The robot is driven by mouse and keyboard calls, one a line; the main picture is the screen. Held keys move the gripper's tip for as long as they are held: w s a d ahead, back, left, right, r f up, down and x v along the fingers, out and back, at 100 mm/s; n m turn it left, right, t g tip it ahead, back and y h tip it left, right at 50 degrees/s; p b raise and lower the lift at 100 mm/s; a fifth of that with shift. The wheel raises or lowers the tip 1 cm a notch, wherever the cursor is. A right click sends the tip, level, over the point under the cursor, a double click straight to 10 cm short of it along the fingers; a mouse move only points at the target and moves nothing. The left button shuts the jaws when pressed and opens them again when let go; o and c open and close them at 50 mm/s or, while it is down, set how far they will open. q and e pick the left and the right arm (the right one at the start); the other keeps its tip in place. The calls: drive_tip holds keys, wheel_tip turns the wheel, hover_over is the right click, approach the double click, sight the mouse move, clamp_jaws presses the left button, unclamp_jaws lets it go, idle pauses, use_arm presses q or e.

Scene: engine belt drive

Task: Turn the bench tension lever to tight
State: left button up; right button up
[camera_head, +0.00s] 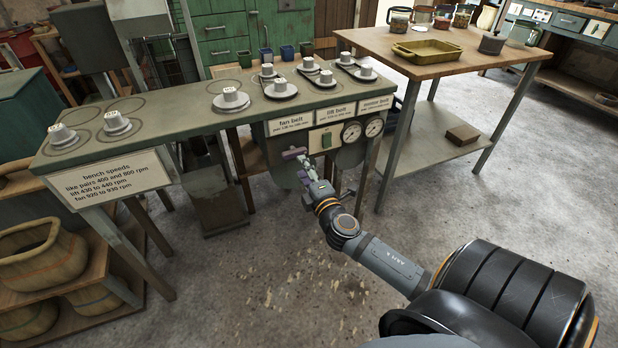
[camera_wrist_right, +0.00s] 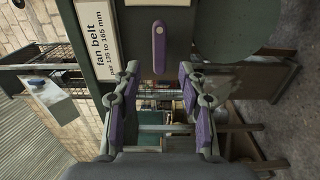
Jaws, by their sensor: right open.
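The tension lever (camera_wrist_right: 159,46) is a short purple bar with rounded ends on the bench's green-grey front panel, beside the fan belt label in the right wrist view. In that view my right gripper (camera_wrist_right: 160,72) is open, its two fingers with purple pads apart. The lever's near end lies between the lines of the fingertips, just beyond them; I cannot tell if they touch. In the head view my right gripper (camera_head: 302,164) is at the bench front, below the fan belt label (camera_head: 295,124), and mostly hides the lever. My left gripper is not in view.
The bench top (camera_head: 190,110) carries several pulleys. A wooden table (camera_head: 440,66) with a yellow tray (camera_head: 427,50) stands at the right. The floor in front is open.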

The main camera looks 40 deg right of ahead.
drive_tip(key=shift+v, duration=2.3)
